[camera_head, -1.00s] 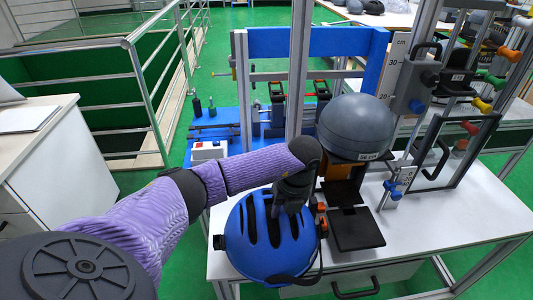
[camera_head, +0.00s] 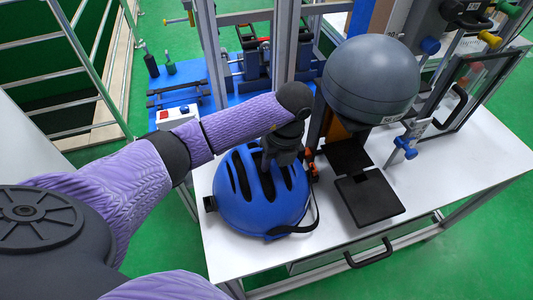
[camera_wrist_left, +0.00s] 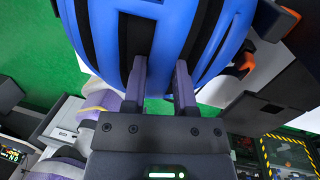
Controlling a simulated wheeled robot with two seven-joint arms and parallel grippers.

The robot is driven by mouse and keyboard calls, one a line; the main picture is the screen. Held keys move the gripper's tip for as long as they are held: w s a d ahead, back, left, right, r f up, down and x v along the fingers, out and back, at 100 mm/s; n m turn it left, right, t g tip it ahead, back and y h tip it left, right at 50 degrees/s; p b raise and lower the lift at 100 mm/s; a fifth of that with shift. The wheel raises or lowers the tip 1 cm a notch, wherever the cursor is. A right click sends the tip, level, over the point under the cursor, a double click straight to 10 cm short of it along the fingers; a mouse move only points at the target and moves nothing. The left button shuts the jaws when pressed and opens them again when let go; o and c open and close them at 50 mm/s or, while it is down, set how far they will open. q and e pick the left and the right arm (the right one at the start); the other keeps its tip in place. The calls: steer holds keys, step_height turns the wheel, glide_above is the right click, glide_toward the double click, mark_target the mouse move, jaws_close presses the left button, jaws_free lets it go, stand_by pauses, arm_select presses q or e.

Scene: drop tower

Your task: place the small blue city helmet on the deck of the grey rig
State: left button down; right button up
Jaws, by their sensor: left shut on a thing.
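The blue helmet (camera_head: 240,205) is at the left part of the grey rig's white deck (camera_head: 450,165) in the head view, dome up, its dark strap hanging at the front right. I cannot tell whether it rests on the deck or hangs just above it. My left gripper (camera_head: 275,160) comes down from above and is shut on the helmet's top shell. In the left wrist view the two fingers (camera_wrist_left: 160,85) reach into the vents of the blue shell (camera_wrist_left: 200,30). The helmet's underside is hidden. My right gripper is not in view.
Black plates (camera_head: 370,198) lie on the deck right of the helmet. A grey ball-shaped headform (camera_head: 370,80) hangs above them. Grey posts (camera_head: 283,45) stand behind the helmet. A blue fixture (camera_head: 205,90) is behind. Bare deck lies at the front and right.

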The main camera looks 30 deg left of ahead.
arm_select(q)
steer(key=shift+s+d+r, duration=0.1)
steer(key=shift+d+r, duration=0.05)
steer(key=shift+d, duration=0.15)
steer(key=shift+c, duration=2)
jaws_free()
step_height(320, 180, up, 12)
steer(key=w+d+p, duration=0.1)
steer(key=p, duration=0.4)
steer(key=shift+w+d, duration=0.25)
steer(key=shift+d, duration=0.1)
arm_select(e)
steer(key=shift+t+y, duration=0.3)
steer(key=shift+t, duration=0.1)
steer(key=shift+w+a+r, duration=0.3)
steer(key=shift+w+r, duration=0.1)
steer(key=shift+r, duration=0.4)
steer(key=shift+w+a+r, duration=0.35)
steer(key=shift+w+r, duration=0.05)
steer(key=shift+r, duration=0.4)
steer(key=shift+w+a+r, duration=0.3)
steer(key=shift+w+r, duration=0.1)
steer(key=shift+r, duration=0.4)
